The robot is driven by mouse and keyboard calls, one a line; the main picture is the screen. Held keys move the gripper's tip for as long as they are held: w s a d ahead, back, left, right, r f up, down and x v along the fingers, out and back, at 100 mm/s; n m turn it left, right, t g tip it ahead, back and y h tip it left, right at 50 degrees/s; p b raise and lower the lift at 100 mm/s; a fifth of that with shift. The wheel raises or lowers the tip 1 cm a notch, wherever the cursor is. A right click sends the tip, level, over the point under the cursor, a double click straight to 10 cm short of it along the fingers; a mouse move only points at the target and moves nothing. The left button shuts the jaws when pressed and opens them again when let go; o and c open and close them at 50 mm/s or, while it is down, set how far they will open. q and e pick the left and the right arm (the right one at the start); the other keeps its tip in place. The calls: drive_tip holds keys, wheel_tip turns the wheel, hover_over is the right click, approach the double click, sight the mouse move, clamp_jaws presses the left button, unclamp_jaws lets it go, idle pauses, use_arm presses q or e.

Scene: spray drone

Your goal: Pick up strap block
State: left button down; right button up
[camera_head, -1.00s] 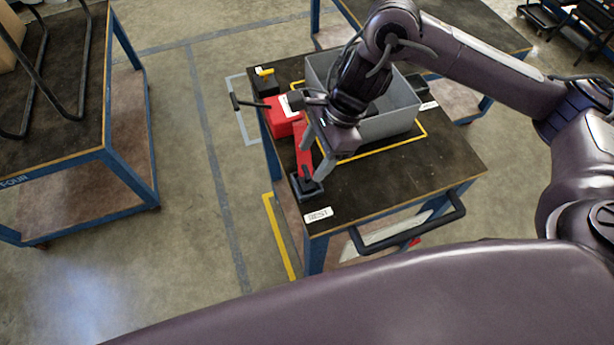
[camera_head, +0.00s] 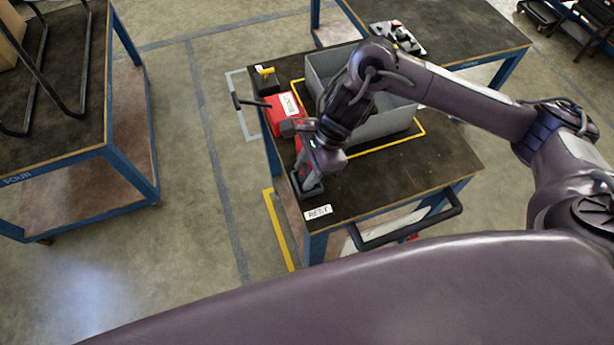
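A black block (camera_head: 309,189) lies at the near left corner of the dark cart top, beside the label that appears to read REST. A red strip (camera_head: 299,143) shows between it and a red box (camera_head: 283,116) with a white label; the gripper partly covers this strip. I cannot tell for sure which part is the strap block. My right gripper (camera_head: 314,166) points down right over the black block, at or just above it. Its fingers overlap and hide the contact, so whether it holds anything is unclear. My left gripper is not in view.
A grey bin (camera_head: 390,127) stands behind my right wrist on the cart (camera_head: 430,165). A black block with a yellow part (camera_head: 266,78) sits at the far left corner. A black handle (camera_head: 400,230) juts from the near side. The cart top right of the gripper is clear.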

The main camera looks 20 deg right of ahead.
drive_tip(key=c, duration=0.5)
drive_tip(key=shift+r, duration=0.1)
